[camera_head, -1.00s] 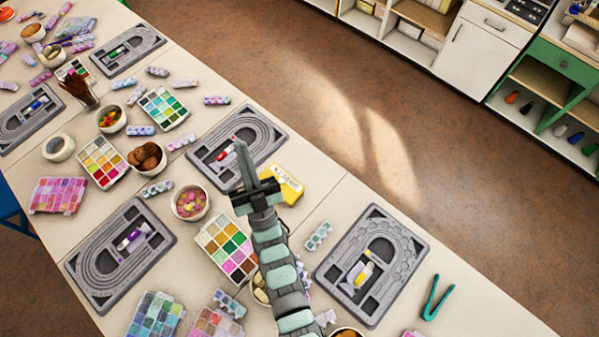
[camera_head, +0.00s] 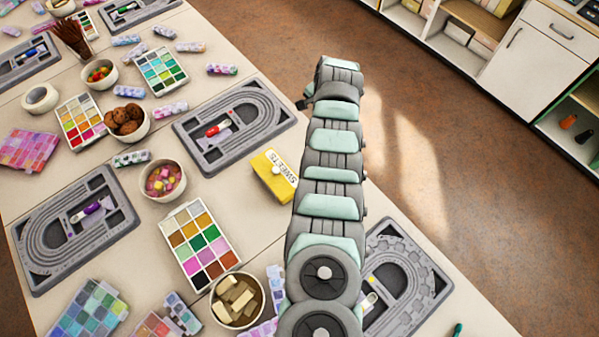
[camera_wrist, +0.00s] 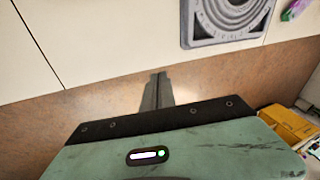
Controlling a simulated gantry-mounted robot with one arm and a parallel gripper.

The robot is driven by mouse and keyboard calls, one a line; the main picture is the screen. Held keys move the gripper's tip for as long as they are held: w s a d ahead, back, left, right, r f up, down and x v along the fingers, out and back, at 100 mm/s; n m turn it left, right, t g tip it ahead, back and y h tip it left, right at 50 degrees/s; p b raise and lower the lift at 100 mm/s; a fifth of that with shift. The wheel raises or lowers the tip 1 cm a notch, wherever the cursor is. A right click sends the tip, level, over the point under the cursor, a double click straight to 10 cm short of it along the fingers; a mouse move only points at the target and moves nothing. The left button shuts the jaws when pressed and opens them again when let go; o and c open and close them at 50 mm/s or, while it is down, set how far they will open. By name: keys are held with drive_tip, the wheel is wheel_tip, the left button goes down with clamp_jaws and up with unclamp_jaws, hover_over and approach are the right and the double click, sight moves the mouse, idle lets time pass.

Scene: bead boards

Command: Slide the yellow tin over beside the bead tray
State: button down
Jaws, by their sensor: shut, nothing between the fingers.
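The yellow tin (camera_head: 273,178), with a white label reading SWEETS, lies on the table near its far edge, just left of my arm in the head view. A white bead tray (camera_head: 182,281) with coloured compartments is to its lower left, with clear table between them. Two similar bead trays (camera_head: 66,138) (camera_head: 139,61) are farther left. My arm reaches past the tin over the far edge, and its gripper is hidden behind the wrist in the head view. In the wrist view my gripper (camera_wrist: 157,78) is shut and empty, seen against the floor, apart from the tin.
A grey bead board (camera_head: 185,138) is just left of the tin. Another board (camera_head: 440,287) is partly behind my arm. A bowl of sweets (camera_head: 163,182) and a bowl of pale blocks (camera_head: 238,300) stand near the bead tray. Cabinets (camera_head: 540,60) stand across the floor.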

drive_tip(key=s+a+r+m+g+y+b, duration=0.1)
drive_tip(key=s+r+g+b, duration=0.1)
drive_tip(key=s, duration=0.3)
drive_tip(key=s+a+r+g+b, duration=0.1)
drive_tip(key=s+g, duration=0.2)
drive_tip(key=s, duration=0.2)
drive_tip(key=b+x, duration=0.1)
drive_tip(key=x, duration=0.8)
drive_tip(key=shift+d+f, duration=0.1)
drive_tip(key=shift+s+a+p, duration=0.3)
drive_tip(key=shift+s+p, duration=0.05)
drive_tip(key=shift+p, duration=0.75)
drive_tip(key=shift+s+a+p, duration=0.15)
drive_tip(key=shift+a+p, duration=0.35)
drive_tip(key=shift+p, duration=0.5)
drive_tip(key=shift+s+a+f, duration=0.1)
drive_tip(key=shift+s+a, duration=0.05)
drive_tip(key=shift+a, duration=0.1)
drive_tip(key=shift+s+a+f+p, duration=0.1)
drive_tip(key=shift+s+a+p, duration=0.25)
drive_tip(key=shift+a, duration=0.25)
drive_tip(key=shift+s+a, duration=0.1)
